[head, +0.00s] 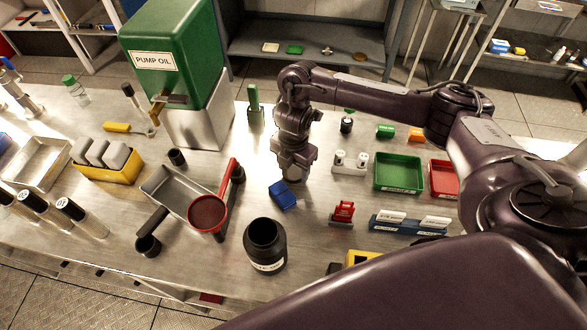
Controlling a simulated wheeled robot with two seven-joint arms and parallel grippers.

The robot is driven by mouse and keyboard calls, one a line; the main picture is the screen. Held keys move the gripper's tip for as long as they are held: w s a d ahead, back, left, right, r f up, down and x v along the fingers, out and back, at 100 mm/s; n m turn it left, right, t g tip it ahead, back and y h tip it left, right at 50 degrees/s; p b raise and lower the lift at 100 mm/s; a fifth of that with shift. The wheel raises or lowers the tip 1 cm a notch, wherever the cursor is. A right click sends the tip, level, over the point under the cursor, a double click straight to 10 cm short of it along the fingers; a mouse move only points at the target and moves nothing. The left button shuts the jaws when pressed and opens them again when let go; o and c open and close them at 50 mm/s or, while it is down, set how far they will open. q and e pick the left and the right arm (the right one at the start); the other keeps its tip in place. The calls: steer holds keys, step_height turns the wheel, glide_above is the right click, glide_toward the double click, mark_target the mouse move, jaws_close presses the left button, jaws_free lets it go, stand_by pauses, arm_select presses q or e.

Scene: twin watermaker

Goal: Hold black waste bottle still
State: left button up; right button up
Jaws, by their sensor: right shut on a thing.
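The black waste bottle (265,248) stands upright on the metal bench, near its front edge. It is an open, wide-mouthed black jar with a pale label low on its front. My right gripper (288,184) points down over the bench behind the bottle and is shut on a small blue block (283,197). The fingertips are small and partly hidden. The gripper and block are apart from the bottle. My left gripper is not in view, and nothing is seen holding the bottle.
A red round pan (208,214) and a metal tray (168,187) lie left of the bottle. A green pump oil tank (170,62) stands behind. A red clip-like item (342,213), a blue rack (408,223) and a green bin (399,173) are to the right.

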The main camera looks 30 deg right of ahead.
mark_target(291, 172)
steer(key=shift+o, duration=0.2)
step_height(291, 172, up, 18)
steer(key=p, duration=0.4)
steer(key=shift+r, duration=0.15)
steer(key=shift+c, duration=0.2)
steer(key=a+m+b, duration=0.1)
steer(key=m+b, duration=0.1)
steer(key=m, duration=0.5)
steer(key=s+a+f+m+b, duration=0.1)
steer(key=m+b, duration=0.2)
steer(key=m, duration=0.5)
steer(key=a+f+m+b, duration=0.1)
steer(key=a+m+b, duration=0.1)
steer(key=m, duration=0.6)
steer(key=shift+s+a+b, duration=0.1)
steer(key=shift+s+b, duration=0.05)
steer(key=shift+b, duration=0.15)
